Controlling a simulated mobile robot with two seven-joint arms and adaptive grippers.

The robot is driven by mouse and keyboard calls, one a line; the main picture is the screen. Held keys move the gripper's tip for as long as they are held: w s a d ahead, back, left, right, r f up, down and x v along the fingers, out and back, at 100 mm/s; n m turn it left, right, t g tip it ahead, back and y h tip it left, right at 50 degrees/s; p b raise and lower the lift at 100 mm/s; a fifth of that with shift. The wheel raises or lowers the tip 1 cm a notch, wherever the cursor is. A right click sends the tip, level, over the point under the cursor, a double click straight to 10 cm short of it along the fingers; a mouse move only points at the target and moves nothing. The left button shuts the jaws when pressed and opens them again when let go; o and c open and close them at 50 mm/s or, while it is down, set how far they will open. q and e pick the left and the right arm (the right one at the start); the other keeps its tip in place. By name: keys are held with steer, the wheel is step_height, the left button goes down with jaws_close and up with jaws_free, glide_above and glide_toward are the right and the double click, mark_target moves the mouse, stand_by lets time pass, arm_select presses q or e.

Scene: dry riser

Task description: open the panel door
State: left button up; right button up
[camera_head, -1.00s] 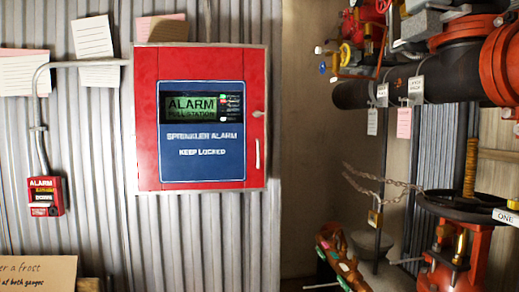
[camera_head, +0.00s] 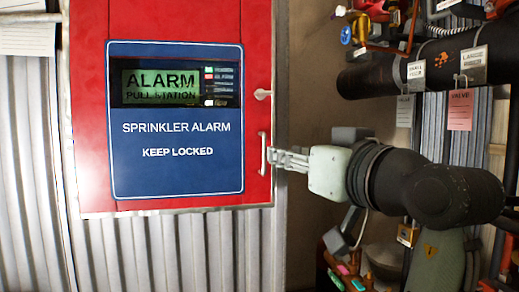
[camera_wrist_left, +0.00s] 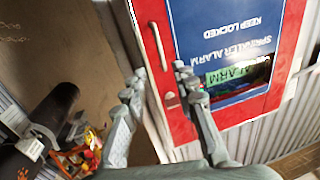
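The red panel door (camera_head: 255,60) is closed flat on its cabinet and bears a blue plate (camera_head: 175,175) reading "SPRINKLER ALARM KEEP LOCKED". A slim pale vertical handle (camera_head: 263,153) sits near its right edge, with a small pale latch (camera_head: 262,94) above it. My left gripper (camera_head: 285,160) is beside the handle on its right, fingers pointing left. In the left wrist view the door is upside down, and my left gripper (camera_wrist_left: 157,75) is open, with the handle (camera_wrist_left: 160,46) showing between and beyond the fingertips. Contact cannot be told. My right gripper is not seen.
A thick black pipe (camera_head: 420,72) with tags and valves runs at the right, above my arm. A brown wall (camera_head: 315,60) lies between the cabinet and the pipes. Corrugated metal (camera_head: 180,250) is below the cabinet. Papers (camera_head: 27,38) hang at upper left.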

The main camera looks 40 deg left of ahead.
mark_target(265, 145)
arm_select(q)
steer(key=x, duration=0.4)
steer(key=p+x, duration=0.1)
steer(key=x, duration=0.1)
steer(key=shift+w+a+r, duration=0.1)
steer(key=shift+a+r, duration=0.3)
steer(key=shift+w+a, duration=0.2)
steer(key=shift+a, duration=0.15)
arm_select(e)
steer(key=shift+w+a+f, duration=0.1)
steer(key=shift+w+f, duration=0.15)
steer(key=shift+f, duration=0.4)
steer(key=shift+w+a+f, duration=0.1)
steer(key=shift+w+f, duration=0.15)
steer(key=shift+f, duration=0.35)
arm_select(q)
steer(key=shift+c, duration=0.4)
jaws_close()
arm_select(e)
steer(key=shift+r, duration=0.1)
